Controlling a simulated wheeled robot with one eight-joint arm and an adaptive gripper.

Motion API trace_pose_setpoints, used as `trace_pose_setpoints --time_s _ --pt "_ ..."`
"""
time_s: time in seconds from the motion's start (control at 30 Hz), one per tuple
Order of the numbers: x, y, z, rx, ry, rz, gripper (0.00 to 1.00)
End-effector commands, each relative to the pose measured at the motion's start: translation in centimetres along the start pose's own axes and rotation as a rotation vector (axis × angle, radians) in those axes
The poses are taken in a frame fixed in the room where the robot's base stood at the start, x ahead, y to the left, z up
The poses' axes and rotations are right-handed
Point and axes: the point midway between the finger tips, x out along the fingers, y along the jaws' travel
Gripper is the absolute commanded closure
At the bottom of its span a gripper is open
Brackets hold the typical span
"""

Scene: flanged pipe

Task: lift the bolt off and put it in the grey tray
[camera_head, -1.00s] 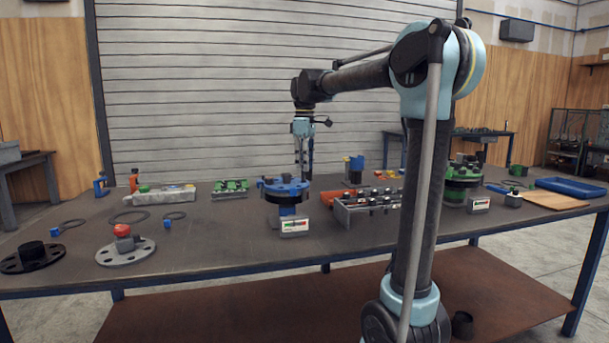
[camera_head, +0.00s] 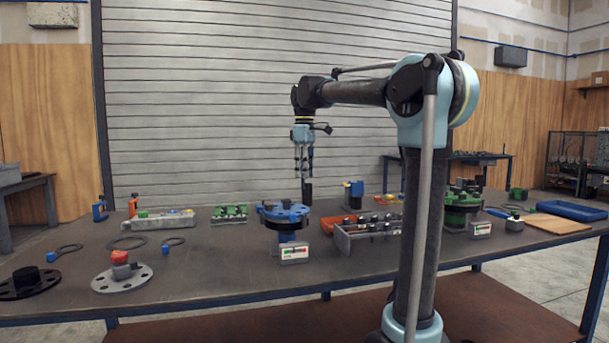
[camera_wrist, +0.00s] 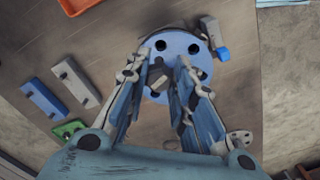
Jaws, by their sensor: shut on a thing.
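My gripper (camera_head: 304,176) is above the blue flange (camera_head: 270,213) on the bench, fingers pointing down. It is shut on the bolt (camera_head: 307,192), a small dark piece at the fingertips. In the wrist view my gripper (camera_wrist: 160,80) has both fingers closing in over the blue flange (camera_wrist: 177,42), whose dark holes show around the rim. The bolt is mostly hidden there between the fingers. The grey tray (camera_head: 345,243) stands to the right of the flange, with several small parts in it.
A green flanged piece (camera_head: 462,200) stands farther right, beyond my arm. A labelled box (camera_head: 293,253) sits in front of the blue flange.

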Motion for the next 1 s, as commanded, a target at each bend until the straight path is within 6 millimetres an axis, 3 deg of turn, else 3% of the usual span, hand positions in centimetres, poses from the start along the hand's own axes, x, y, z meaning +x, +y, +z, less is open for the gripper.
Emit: trace_pose_setpoints --time_s 1.0 --pt "-4.4 0.0 0.0 0.0 0.0 0.0 1.0"
